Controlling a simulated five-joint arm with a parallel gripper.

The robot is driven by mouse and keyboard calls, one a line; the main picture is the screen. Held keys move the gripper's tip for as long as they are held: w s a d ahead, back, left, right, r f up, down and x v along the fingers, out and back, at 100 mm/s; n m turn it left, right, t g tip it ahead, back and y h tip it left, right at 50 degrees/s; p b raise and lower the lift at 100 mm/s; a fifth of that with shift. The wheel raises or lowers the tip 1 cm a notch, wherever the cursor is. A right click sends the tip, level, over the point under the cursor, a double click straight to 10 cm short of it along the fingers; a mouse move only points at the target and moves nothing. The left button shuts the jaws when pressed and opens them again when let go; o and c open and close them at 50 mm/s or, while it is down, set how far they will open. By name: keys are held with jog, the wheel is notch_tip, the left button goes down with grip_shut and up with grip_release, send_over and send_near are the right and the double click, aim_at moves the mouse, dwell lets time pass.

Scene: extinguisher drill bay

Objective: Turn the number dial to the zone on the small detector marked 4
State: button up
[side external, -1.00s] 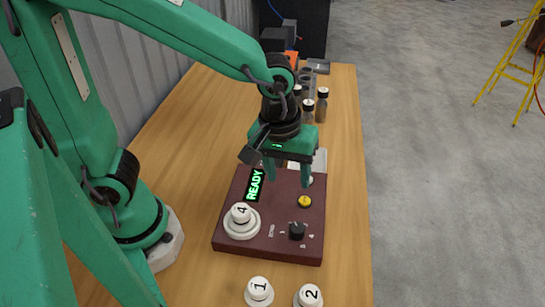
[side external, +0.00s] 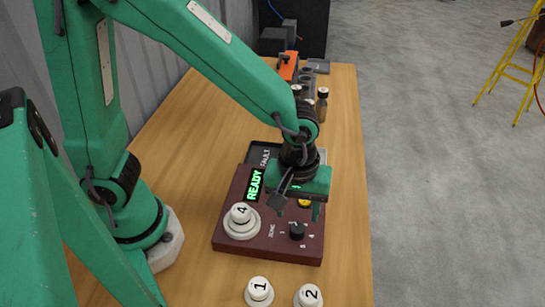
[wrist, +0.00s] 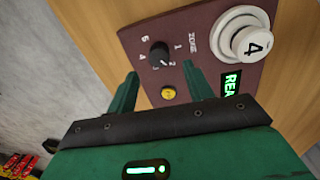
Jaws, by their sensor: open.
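The number dial is a small black knob (side external: 297,230) on the dark red panel (side external: 262,247), with numbers and the word ZONE printed around it. The dial also shows in the wrist view (wrist: 159,54), with 1 to 5 around it; I cannot tell surely where its pointer stands. A white detector marked 4 (side external: 240,214) sits on the panel beside the dial, and is at the upper right of the wrist view (wrist: 254,43). My gripper (wrist: 160,70) is open and empty above the panel, its fingertips to either side of the dial in the wrist view and apart from it.
A yellow button (wrist: 168,93) is on the panel near the dial, close under my gripper. A green READY display (side external: 255,185) is lit. White detectors marked 1 (side external: 259,290) and 2 (side external: 309,297) stand on the table in front. Small bottles (side external: 322,104) stand at the back.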

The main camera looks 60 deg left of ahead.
aim_at(297, 227)
jog(key=shift+w+d+f, duration=0.1)
jog(key=shift+f, duration=2.4)
jog(key=c, duration=1)
jog(key=shift+o, duration=0.2)
